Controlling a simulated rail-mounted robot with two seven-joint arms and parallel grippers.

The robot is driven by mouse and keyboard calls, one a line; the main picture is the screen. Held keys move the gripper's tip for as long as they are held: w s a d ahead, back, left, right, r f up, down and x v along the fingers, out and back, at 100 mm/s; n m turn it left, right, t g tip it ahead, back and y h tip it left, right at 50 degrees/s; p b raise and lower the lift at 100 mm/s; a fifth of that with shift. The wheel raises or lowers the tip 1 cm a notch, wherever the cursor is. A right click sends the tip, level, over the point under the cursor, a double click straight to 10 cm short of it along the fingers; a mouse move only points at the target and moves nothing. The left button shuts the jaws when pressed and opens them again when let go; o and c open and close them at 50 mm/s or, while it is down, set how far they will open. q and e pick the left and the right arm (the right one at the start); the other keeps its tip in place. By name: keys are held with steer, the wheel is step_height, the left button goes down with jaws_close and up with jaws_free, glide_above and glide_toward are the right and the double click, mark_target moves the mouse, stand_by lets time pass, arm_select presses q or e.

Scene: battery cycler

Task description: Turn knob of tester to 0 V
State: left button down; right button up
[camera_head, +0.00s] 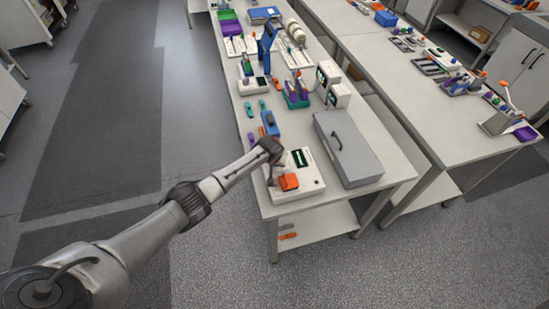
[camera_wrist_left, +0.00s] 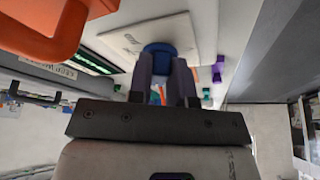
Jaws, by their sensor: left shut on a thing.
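The tester is a white box (camera_head: 312,187) near the front end of the long bench, with a dark display (camera_head: 300,158) and an orange part (camera_head: 288,182) on top. My left gripper (camera_head: 273,179) reaches down onto its left side. In the left wrist view, the two dark fingers of my left gripper (camera_wrist_left: 161,66) are shut on a round blue knob (camera_wrist_left: 160,48), set on a white plate (camera_wrist_left: 125,38). The lit display (camera_wrist_left: 75,58) and the orange part (camera_wrist_left: 45,25) show beside it. The knob's pointer and scale cannot be read. My right gripper is not in view.
A grey lidded case (camera_head: 352,160) stands close to the right of the tester. A blue and orange tool (camera_head: 269,124) lies behind the tester. More instruments and trays stand farther back. The floor left of the bench is clear.

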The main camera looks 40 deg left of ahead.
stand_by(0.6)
arm_select(q)
steer(key=c, duration=1)
jaws_free()
steer(key=shift+c, duration=0.2)
steer(key=shift+s+d+r+p, duration=0.15)
steer(key=shift+r+p, duration=0.25)
steer(key=shift+r, duration=0.25)
steer(key=p+v, duration=0.1)
steer(key=v, duration=1.1)
steer(key=shift+s+r, duration=0.15)
steer(key=shift+r, duration=0.05)
steer(key=shift+d, duration=0.1)
